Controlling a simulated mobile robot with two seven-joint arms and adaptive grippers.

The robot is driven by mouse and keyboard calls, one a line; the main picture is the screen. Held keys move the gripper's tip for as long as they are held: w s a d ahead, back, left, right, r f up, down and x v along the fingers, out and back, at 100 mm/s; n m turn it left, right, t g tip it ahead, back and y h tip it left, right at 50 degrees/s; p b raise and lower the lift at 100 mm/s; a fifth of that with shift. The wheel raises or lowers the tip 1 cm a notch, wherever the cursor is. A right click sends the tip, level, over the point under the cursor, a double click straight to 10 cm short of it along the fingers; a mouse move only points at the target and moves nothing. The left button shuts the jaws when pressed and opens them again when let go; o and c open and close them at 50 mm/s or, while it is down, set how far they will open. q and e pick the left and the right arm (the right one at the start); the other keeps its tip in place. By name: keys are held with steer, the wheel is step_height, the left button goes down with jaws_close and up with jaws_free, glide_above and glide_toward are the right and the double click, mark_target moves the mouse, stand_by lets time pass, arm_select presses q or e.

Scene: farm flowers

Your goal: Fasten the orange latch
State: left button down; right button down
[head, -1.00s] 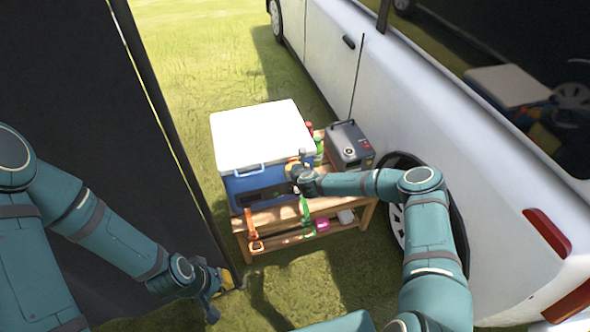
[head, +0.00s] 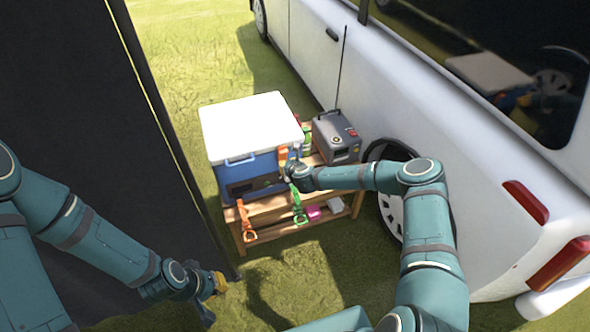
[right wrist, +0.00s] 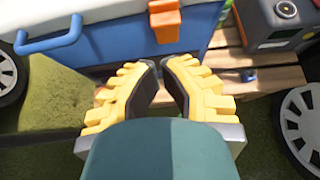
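The orange latch (head: 283,156) is on the front of the blue cooler (head: 247,172), near its right end and just below the white lid (head: 250,126). In the right wrist view the latch (right wrist: 166,25) hangs over the cooler's upper front, beyond my fingertips. Whether it is hooked is not clear. My right gripper (right wrist: 160,68) is slightly open and empty, its yellow fingers a narrow gap apart and pointing at the cooler front below the latch. It is small in the head view (head: 291,172). My left gripper (head: 216,286) is low at the lower left, away from the cooler; its opening is unclear.
The cooler stands on a wooden rack (head: 262,206) with orange and green straps hanging in front. A grey box (head: 337,138) stands right of the cooler. A white van (head: 400,110) bounds the right, a dark panel (head: 90,120) the left. Grass lies in front.

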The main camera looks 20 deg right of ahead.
steer(key=s+r+p, duration=0.1)
steer(key=s+r, duration=0.4)
steer(key=r, duration=0.1)
steer(key=shift+s+d, duration=0.2)
steer(key=shift+d, duration=0.05)
steer(key=shift+a, duration=0.1)
steer(key=s+a+n+g+y, duration=0.4)
steer(key=s+a+n, duration=0.85)
steer(key=n, duration=0.25)
steer(key=s+d+r+n+g, duration=0.1)
steer(key=s+n+g, duration=0.4)
steer(key=s+n, duration=1.3)
steer(key=shift+s+d+n+g+h, duration=0.3)
steer(key=shift+s+d+h, duration=0.1)
steer(key=shift+d, duration=0.1)
